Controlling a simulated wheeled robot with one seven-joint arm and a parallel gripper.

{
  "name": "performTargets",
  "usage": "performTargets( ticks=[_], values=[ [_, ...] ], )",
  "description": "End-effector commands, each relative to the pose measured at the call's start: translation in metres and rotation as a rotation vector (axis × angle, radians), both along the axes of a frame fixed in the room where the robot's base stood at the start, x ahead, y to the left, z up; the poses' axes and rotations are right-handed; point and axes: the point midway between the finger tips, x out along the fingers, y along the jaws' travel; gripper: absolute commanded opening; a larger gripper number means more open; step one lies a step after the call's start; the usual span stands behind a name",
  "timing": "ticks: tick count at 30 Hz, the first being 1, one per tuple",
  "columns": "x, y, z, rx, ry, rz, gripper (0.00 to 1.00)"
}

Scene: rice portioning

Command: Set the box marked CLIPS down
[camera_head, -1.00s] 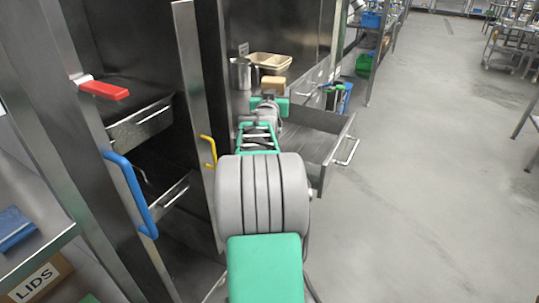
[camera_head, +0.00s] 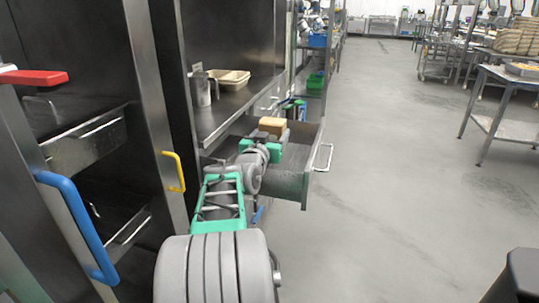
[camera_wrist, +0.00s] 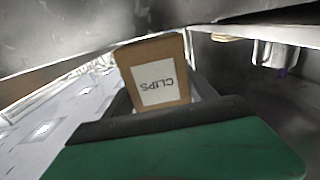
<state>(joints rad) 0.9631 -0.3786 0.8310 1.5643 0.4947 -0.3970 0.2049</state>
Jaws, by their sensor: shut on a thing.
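The box marked CLIPS (camera_head: 272,124) is a small brown carton held at the end of my outstretched arm. In the wrist view the box (camera_wrist: 150,52) shows a white label reading CLIPS upside down. My gripper (camera_head: 268,138) is shut on it. The fingertips are largely hidden in the head view. The box appears up in the air at the open drawer (camera_head: 291,187), near the counter edge. I cannot tell its exact height above the drawer.
The steel counter (camera_head: 225,112) at left holds a beige tray (camera_head: 232,77) and a metal canister (camera_head: 200,90). Cabinet doors with red (camera_head: 35,77), blue (camera_head: 75,225) and yellow (camera_head: 174,171) handles stand at left. The floor at right is open, with a steel table (camera_head: 500,120) beyond.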

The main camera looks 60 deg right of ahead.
Motion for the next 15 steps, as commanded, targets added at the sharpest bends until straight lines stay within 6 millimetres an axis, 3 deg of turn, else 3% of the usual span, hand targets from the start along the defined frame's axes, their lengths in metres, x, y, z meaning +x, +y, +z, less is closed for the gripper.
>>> performTargets(
  ticks=[5, 9, 15],
  values=[
    [0.001, 0.014, -0.016, -0.003, -0.001, 0.003, 0.16],
    [0.000, 0.014, -0.043, -0.001, 0.000, 0.002, 0.16],
    [0.000, 0.014, -0.044, -0.004, -0.002, 0.002, 0.16]
  ],
)
